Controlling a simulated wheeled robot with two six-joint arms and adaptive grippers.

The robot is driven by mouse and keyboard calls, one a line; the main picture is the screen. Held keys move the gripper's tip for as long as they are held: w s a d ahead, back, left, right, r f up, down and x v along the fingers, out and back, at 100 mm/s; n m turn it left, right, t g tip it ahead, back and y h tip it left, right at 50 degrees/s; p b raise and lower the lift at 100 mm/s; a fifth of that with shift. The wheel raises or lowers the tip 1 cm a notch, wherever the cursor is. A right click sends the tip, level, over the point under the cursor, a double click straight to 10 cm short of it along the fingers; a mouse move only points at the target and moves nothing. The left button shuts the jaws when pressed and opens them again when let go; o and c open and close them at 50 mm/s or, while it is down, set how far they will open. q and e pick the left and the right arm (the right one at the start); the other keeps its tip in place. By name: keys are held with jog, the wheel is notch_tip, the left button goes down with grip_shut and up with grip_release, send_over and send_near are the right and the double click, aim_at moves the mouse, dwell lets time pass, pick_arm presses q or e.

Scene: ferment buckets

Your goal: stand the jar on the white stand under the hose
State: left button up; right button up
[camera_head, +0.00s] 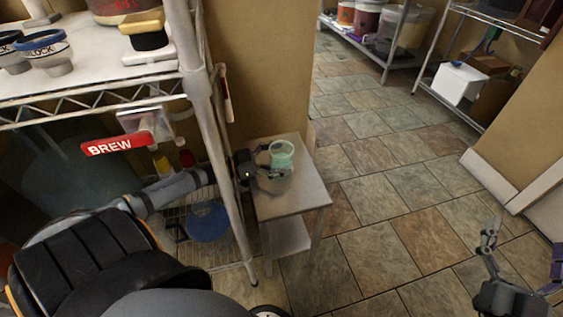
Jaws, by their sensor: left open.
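A pale green, see-through jar (282,153) stands upright near the far end of a small grey metal table. My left gripper (275,161) reaches in from the left with its fingers apart around the jar's near and left sides. I cannot tell whether the fingers touch it. My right gripper (524,254) is at the lower right, open and empty over the floor.
The grey table (300,198) has bare top toward me. A wire shelf rack (208,110) stands close on its left, with a red BREW sign (117,144) and a blue item (206,222) low down. A wall is behind. Tiled floor (390,210) is clear to the right.

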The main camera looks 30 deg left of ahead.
pick_arm(q)
jog(key=shift+c, duration=0.4)
jog(key=c, duration=1.4)
jog(key=shift+r, duration=0.1)
